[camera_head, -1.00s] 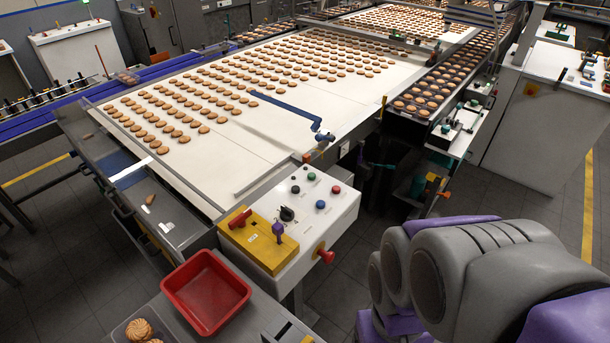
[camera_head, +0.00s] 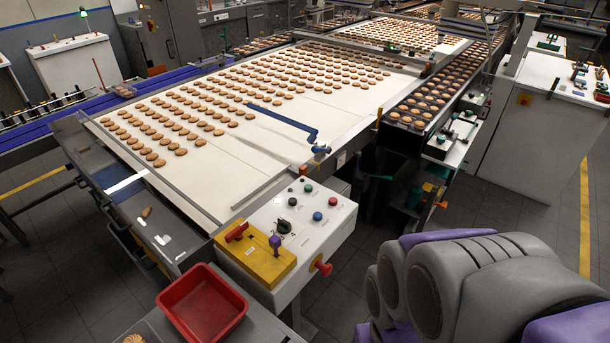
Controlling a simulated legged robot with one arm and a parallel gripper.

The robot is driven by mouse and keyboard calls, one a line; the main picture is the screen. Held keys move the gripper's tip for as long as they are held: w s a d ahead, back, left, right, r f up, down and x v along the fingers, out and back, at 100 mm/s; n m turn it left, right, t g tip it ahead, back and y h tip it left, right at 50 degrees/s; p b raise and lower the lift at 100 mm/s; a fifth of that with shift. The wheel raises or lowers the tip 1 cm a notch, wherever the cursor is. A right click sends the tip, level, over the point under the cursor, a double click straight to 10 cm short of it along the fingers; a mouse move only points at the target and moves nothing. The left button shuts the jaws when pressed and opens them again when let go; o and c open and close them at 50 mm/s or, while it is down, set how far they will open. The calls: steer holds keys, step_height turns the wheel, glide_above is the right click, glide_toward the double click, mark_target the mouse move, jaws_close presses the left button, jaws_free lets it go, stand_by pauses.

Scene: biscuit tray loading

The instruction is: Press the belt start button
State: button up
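A white control panel (camera_head: 330,232) stands at the near corner of the biscuit belt (camera_head: 300,110). On its top are a green button (camera_head: 308,188), a red button (camera_head: 333,201), a blue button (camera_head: 317,216) and a black knob (camera_head: 283,227). A yellow plate (camera_head: 256,260) at its left end carries a red switch (camera_head: 237,231) and a purple lever (camera_head: 275,242). A red mushroom button (camera_head: 322,266) sticks out of its front side. No label I can read marks the belt start button. My grey and purple arm fills the lower right, apart from the panel; my gripper is out of view.
A red tray (camera_head: 236,322) sits on a grey surface below the panel. Rows of biscuits lie on the belt. A blue bar (camera_head: 283,121) lies across it. A white cabinet (camera_head: 535,125) stands at the right. Bare floor (camera_head: 520,222) lies between it and my arm.

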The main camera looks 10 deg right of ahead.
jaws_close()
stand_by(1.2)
